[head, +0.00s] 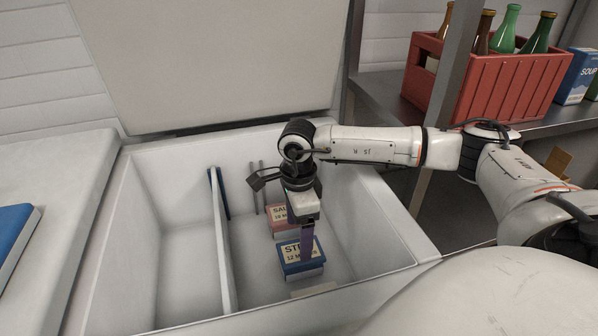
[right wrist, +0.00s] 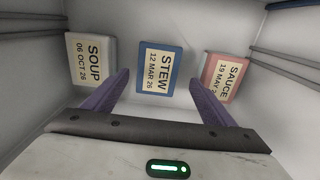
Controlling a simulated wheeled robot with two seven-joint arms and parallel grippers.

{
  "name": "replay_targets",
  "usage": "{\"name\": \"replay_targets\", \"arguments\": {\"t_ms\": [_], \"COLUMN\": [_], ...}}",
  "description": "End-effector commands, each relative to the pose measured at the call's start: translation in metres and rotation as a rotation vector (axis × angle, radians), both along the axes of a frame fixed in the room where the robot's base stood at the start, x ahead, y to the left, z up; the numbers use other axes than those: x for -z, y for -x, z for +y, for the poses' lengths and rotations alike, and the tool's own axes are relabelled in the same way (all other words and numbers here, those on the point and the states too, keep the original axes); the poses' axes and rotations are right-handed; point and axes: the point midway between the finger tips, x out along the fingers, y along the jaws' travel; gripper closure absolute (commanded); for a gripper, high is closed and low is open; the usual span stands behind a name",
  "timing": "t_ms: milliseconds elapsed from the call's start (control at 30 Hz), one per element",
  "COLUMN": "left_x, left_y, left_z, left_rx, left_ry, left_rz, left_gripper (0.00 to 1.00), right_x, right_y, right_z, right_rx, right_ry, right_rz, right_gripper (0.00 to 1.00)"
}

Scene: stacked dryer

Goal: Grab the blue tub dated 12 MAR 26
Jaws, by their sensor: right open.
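The blue tub (head: 290,272) stands in the right compartment of the white chest, its lid label reading STEW 12 MAR 26. It also shows upright between my fingers' directions in the right wrist view (right wrist: 159,96). My right gripper (head: 306,246) reaches down into the chest, its purple fingers overlapping the blue tub in the head view. In the right wrist view the right gripper (right wrist: 160,80) has its fingers spread, with nothing between them. The tub appears beyond the fingertips; contact cannot be told. My left gripper is out of view.
A pink SAUCE tub (right wrist: 225,78) and a pale SOUP tub (right wrist: 91,60) flank the blue tub. A divider (head: 223,250) separates the empty left compartment (head: 178,265). The chest's raised lid (head: 210,60) stands behind. A red bottle crate (head: 500,85) sits on a shelf at right.

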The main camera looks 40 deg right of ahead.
Motion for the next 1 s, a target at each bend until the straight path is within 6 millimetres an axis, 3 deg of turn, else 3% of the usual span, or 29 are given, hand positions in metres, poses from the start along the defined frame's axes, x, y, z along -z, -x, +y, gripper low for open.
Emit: {"name": "replay_targets", "arguments": {"t_ms": [100, 600, 900, 1000], "left_x": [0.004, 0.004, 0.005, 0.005], "left_y": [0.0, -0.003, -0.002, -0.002], "left_z": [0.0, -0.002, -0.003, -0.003], "left_rx": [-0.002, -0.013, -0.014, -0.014], "left_ry": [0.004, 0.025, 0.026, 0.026], "left_rz": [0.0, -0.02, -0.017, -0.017], "left_gripper": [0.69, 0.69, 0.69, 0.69], "right_x": [0.022, 0.083, 0.087, 0.087], "right_y": [0.002, 0.006, 0.005, 0.005], "right_z": [0.001, -0.001, -0.002, -0.002], "right_rx": [0.0, -0.002, -0.001, -0.001], "right_ry": [-0.002, -0.003, -0.004, -0.004], "right_rz": [0.005, 0.002, 0.0, 0.0], "right_gripper": [0.22, 0.22, 0.22, 0.39]}}
